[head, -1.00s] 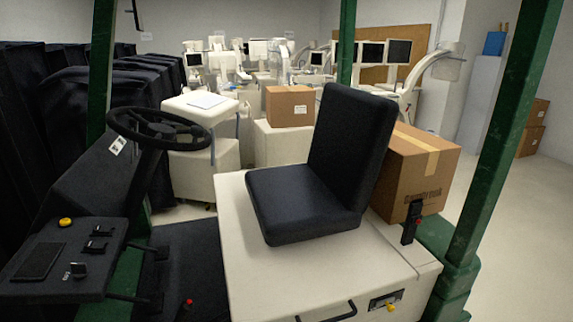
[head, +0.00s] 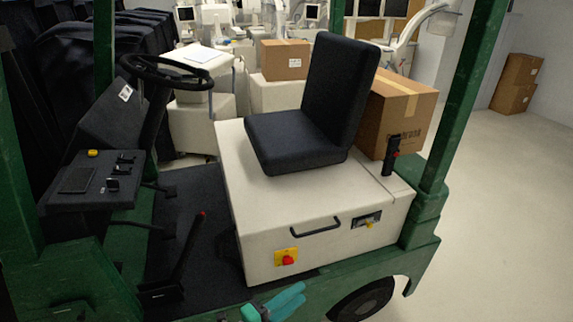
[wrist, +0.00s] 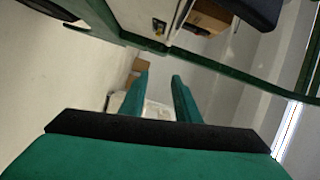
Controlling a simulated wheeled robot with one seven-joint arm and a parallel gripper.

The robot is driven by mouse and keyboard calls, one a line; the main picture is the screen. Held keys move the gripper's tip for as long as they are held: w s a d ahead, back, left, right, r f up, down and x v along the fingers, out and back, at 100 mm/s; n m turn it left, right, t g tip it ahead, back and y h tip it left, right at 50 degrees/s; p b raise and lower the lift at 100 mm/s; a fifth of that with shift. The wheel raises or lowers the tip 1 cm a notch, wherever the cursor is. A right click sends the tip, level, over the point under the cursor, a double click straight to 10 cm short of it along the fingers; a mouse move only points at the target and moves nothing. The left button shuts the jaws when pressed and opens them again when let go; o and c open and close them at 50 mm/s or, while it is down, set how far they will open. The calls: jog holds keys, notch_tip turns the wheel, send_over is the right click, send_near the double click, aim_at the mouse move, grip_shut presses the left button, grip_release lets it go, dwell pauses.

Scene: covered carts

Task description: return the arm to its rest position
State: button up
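My gripper (head: 299,293) shows as a teal shape at the bottom middle of the head view, in front of the green side of a small vehicle. In the wrist view my gripper (wrist: 160,75) has its two teal fingers apart, with a clear gap between them. Nothing is held. Floor and distant pale and brown shapes show through the gap. Most of the arm is out of view.
The green-framed vehicle (head: 395,247) has a black seat (head: 335,105), a steering wheel (head: 165,70) and green posts. A cardboard box (head: 405,105) stands behind the seat. Black-covered shapes and white equipment fill the back. Bare floor (head: 490,220) lies at right.

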jog(key=s+d+f+n+t+y, duration=0.1)
jog(key=s+f+n+y, duration=0.3)
jog(key=f+n, duration=0.3)
jog(key=s+f+n+t+y, duration=0.1)
jog(key=s+f+n+y, duration=0.3)
jog(key=f+n, duration=0.3)
jog(key=s+a+f+n+y, duration=0.2)
jog(key=s+n+y, duration=0.2)
jog(key=s+n, duration=0.45)
jog(key=s+r+n+t, duration=0.1)
jog(key=s+r, duration=0.4)
jog(key=s, duration=0.3)
jog(key=s+a+r+n+t+y, duration=0.1)
jog(key=s+r+n, duration=0.1)
jog(key=s+r, duration=0.4)
jog(key=shift+v, duration=0.95)
jog(key=shift+w+n, duration=0.1)
jog(key=shift+n, duration=0.15)
